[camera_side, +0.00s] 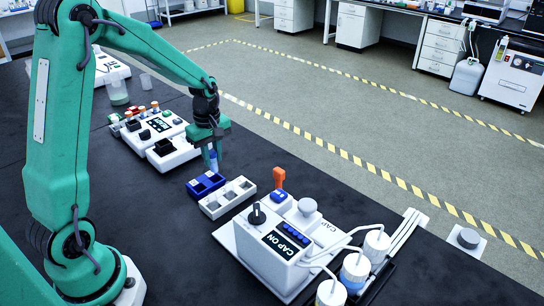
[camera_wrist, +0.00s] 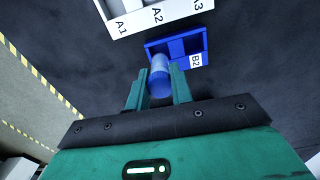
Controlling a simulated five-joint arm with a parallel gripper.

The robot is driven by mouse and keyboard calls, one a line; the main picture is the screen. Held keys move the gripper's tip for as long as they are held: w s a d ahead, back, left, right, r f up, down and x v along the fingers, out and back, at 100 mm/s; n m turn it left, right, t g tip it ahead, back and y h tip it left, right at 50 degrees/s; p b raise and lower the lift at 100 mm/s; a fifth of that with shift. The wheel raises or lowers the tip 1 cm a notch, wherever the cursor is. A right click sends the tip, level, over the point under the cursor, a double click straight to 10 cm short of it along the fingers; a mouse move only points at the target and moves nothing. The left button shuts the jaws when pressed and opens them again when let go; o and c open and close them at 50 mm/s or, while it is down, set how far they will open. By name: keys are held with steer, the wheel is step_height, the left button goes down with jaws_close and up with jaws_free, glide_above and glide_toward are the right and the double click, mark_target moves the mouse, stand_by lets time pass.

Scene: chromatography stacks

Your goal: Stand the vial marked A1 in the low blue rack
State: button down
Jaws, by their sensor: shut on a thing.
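My gripper (camera_side: 211,150) is shut on a vial with a blue top (camera_wrist: 159,78), which stays between the two fingers in the wrist view; no marking on it can be read. In the side view the held vial (camera_side: 213,163) hangs about upright just behind the low blue rack (camera_side: 205,186), seemingly above the table. In the wrist view the blue rack (camera_wrist: 194,42) lies just beyond the vial and shows a B2 label; its other label is hidden. The vial partly overlaps the rack's near edge there.
A white rack (camera_side: 213,212) marked A1, A2 and A3 stands beside the blue rack, in front of it in the side view. A white CAP ON device (camera_side: 262,262) stands to the right, and white instruments (camera_side: 172,160) to the left.

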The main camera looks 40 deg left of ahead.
mark_target(214, 167)
steer(key=shift+f, duration=1)
steer(key=c, duration=2.2)
jaws_free()
steer(key=shift+f, duration=1.4)
steer(key=c, duration=2.2)
jaws_free()
steer(key=c, duration=1.1)
jaws_free()
steer(key=shift+c, duration=0.2)
steer(key=shift+r, duration=0.15)
steer(key=shift+r, duration=3.85)
